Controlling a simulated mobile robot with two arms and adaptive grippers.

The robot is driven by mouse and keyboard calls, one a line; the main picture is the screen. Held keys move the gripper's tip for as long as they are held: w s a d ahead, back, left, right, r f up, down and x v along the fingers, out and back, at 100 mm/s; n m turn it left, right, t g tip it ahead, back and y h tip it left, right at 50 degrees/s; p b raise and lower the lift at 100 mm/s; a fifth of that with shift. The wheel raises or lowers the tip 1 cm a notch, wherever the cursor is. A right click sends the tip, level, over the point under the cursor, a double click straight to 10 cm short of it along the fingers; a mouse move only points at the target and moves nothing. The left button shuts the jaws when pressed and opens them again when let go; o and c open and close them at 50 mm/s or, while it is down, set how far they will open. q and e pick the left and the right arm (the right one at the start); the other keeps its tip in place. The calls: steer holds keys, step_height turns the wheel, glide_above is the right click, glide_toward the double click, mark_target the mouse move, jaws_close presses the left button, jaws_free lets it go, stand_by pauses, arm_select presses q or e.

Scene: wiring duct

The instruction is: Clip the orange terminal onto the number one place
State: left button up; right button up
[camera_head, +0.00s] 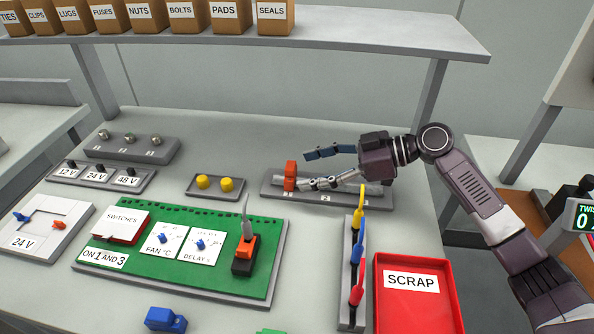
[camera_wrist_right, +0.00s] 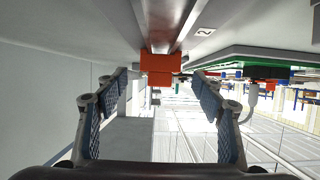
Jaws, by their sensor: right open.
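The orange terminal (camera_head: 290,175) stands upright at the left end of the metal rail on the grey rail base (camera_head: 375,203), by the number one mark. Whether it is fully clipped cannot be told. It also shows in the right wrist view (camera_wrist_right: 160,65), at the end of the rail. My right gripper (camera_head: 309,169) reaches in from the right over the rail, fingers spread and empty. In the right wrist view the fingers (camera_wrist_right: 160,95) are to either side of the terminal's line, apart from it. My left gripper is not in view.
A holder with yellow, blue and red handled tools (camera_head: 357,250) stands in front of the rail, beside a red SCRAP tray (camera_head: 418,325). Two yellow knobs (camera_head: 214,183) sit left of the rail. A green board (camera_head: 190,275) and a blue block (camera_head: 165,319) lie nearer.

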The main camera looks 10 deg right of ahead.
steer(key=shift+v, duration=1.45)
